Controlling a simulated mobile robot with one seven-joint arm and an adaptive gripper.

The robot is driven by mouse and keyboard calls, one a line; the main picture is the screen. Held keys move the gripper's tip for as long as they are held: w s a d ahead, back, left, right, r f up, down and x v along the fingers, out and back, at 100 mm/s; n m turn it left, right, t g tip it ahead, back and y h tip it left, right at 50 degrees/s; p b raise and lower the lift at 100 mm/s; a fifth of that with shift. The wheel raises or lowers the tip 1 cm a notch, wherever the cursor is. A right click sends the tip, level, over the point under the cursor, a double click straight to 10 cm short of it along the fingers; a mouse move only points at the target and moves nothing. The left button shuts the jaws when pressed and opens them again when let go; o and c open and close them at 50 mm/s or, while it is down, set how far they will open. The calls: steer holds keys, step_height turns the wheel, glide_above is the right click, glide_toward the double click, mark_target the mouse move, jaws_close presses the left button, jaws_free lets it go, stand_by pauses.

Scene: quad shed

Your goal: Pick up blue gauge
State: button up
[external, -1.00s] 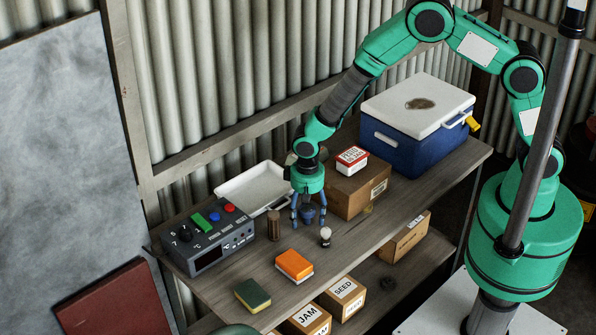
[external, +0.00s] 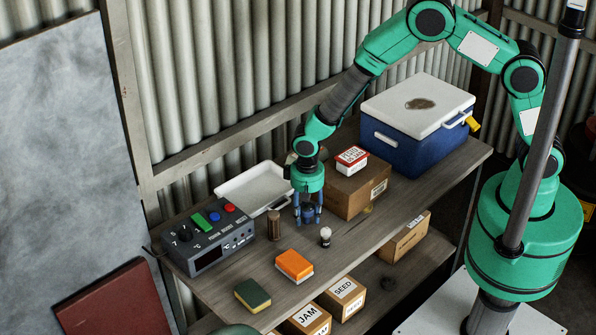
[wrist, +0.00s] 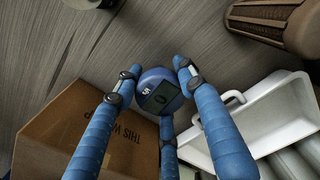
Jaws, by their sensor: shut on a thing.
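The blue gauge (wrist: 158,92) is a round blue body with a small dark display, seen from above in the wrist view. My gripper (wrist: 157,88) has its blue fingers closed around it. In the external view the gauge (external: 308,214) is a small dark blue shape between the fingers of my gripper (external: 308,211), at or just above the wooden bench. The fingers partly hide it there, and I cannot tell whether it touches the bench.
A cardboard box (external: 357,190) with a small labelled tub (external: 352,160) stands close on the right. A white tray (external: 254,190) lies behind left, a brown cylinder (external: 274,226) left, a small white-topped shaker (external: 325,236) in front.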

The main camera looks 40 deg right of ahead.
mark_target(307, 207)
step_height(307, 207, up, 10)
steer(key=shift+f+p, duration=0.15)
steer(key=shift+p, duration=0.6)
stand_by(0.4)
